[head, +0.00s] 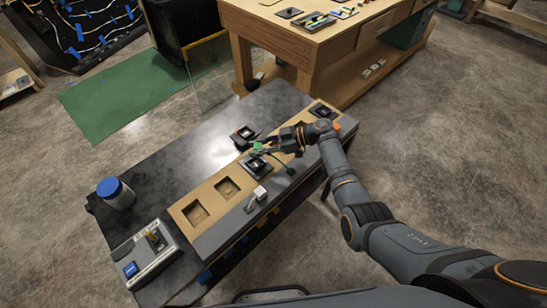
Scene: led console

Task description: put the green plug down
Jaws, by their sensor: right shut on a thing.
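My right gripper (268,147) comes in from the right and is shut on the green plug (257,148), which shows as a small green piece at its fingertips. It is over the tan panel (212,184) of the dark console table, close to a black square module (257,166). I cannot tell whether the plug touches the module or hangs above it. My left gripper is out of view.
A blue-lidded jar (116,192) and a control box (147,252) stand left. The table's back left is clear.

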